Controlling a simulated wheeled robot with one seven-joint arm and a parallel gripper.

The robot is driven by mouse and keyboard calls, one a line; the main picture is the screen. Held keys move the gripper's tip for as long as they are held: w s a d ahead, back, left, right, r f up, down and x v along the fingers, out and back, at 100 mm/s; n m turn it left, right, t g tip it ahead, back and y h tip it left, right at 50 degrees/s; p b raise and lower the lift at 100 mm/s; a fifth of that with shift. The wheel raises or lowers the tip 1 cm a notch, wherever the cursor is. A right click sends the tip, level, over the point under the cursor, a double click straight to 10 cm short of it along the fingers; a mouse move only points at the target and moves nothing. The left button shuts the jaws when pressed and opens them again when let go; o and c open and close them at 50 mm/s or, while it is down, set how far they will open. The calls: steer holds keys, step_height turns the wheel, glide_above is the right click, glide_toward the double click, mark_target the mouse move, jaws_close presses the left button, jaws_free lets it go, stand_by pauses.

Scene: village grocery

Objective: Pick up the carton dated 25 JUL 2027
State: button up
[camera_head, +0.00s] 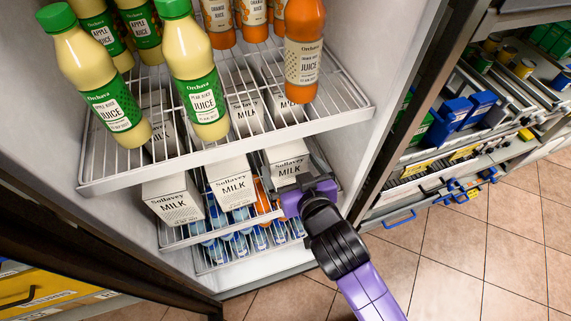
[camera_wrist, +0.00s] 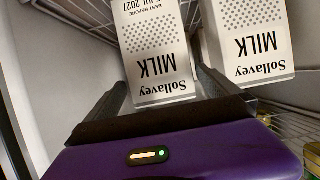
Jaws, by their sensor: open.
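Several white Sollavey milk cartons stand on the fridge's middle wire shelf. The front ones are the left carton (camera_head: 172,200), the middle carton (camera_head: 232,187) and the right carton (camera_head: 287,160). My gripper (camera_head: 305,180) is open at the right carton. In the wrist view, seen upside down, that carton (camera_wrist: 155,45) stands between the open fingers of my gripper (camera_wrist: 165,95). Its best-before print shows JUL 2027, but I cannot read the day clearly. The middle carton (camera_wrist: 250,42) stands beside it, outside the right finger. I cannot tell whether the fingers touch the carton.
The upper wire shelf (camera_head: 225,139) holds apple juice bottles (camera_head: 200,95) and orange-coloured juice bottles (camera_head: 303,60) above the cartons. The fridge side wall is close on the right. Tiled floor (camera_head: 470,240) is open at right.

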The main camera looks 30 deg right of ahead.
steer(key=shift+p+x, duration=0.75)
steer(key=shift+x, duration=3.05)
steer(key=shift+r, duration=0.15)
steer(key=c, duration=1.7)
steer(key=shift+w+r, duration=0.15)
steer(key=shift+r, duration=0.05)
steer(key=shift+c, duration=1)
steer(key=shift+r, duration=0.1)
